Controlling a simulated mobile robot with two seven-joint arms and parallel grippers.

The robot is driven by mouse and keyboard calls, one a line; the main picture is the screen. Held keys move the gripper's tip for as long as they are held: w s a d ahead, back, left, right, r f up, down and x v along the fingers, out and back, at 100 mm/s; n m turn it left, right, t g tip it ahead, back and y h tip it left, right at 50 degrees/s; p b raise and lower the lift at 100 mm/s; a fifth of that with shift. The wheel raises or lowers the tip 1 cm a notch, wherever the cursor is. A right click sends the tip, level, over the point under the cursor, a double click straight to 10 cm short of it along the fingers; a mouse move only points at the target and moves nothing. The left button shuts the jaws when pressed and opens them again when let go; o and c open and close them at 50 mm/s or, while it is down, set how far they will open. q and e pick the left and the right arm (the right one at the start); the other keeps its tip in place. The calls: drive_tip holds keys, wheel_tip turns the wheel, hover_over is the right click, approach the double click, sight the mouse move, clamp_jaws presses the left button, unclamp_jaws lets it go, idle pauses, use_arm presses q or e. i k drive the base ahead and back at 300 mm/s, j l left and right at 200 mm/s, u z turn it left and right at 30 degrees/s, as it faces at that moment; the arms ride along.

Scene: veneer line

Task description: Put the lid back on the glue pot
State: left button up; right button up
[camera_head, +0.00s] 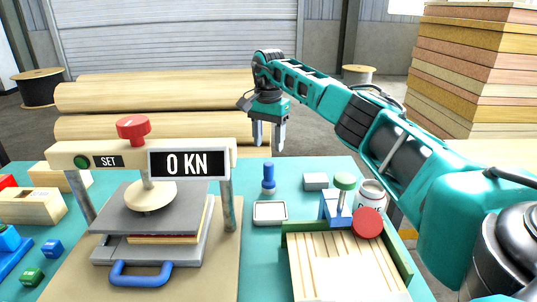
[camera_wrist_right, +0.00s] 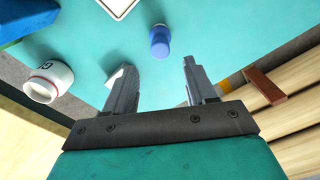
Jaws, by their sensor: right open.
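The glue pot (camera_head: 371,194) is a white, labelled jar standing on the teal table at the back right, partly hidden by a blue holder and the red lid. The pot's top shows no red lid on it. The red lid (camera_head: 367,223) is a round disc in front of the pot, at the back right corner of the wooden tray. The pot also shows at the left of the right wrist view (camera_wrist_right: 48,82). My right gripper (camera_head: 267,150) is open and empty, pointing down above the back of the table, left of the pot. My left gripper is not in view.
A blue holder with a green knob (camera_head: 344,181) stands beside the pot. A green-edged slatted tray (camera_head: 287,249) lies in front. A blue bottle (camera_head: 268,181), grey block (camera_head: 316,181) and white-framed plate (camera_head: 270,212) are nearby. A press with a display (camera_head: 187,163) stands left.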

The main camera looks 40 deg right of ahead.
sight(371, 193)
drive_tip(key=k+j, duration=0.75)
drive_tip(key=j, duration=0.2)
